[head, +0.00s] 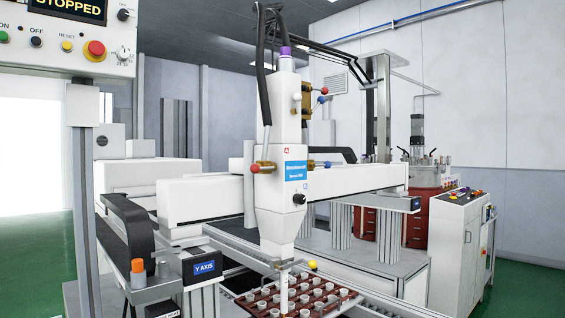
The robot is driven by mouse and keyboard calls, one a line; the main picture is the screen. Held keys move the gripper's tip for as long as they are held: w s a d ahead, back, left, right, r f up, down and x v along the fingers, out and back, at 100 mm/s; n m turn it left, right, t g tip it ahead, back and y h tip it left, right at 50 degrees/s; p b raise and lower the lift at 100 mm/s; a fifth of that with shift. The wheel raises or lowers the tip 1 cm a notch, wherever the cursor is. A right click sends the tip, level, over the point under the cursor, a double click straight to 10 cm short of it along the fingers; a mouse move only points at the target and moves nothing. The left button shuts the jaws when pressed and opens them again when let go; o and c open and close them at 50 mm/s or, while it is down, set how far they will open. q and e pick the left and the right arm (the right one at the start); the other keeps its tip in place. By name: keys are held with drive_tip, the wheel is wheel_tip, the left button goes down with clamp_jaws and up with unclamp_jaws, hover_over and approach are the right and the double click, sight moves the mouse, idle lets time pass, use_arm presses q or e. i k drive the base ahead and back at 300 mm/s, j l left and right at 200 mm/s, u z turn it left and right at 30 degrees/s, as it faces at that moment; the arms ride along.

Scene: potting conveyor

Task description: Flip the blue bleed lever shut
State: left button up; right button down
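The white dispensing head (283,150) hangs from the gantry in the middle of the head view. A second small blue knob (321,99) sits higher up, beside a brass valve block (306,98) and close to a red knob (324,90). Neither of my grippers is in view.
A red-brown tray (337,296) with several small white cups is under the nozzle on the conveyor. A red-tipped lever (255,168) is on the head's left side. The control panel (20,55) reads STOPPED. A white cabinet (462,250) and red vessel stand at the right.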

sight(320, 100)
drive_tip(key=i+l+z, duration=0.1)
drive_tip(key=l+z, duration=0.4)
drive_tip(key=i+l+z, duration=0.15)
drive_tip(key=l+z, duration=0.3)
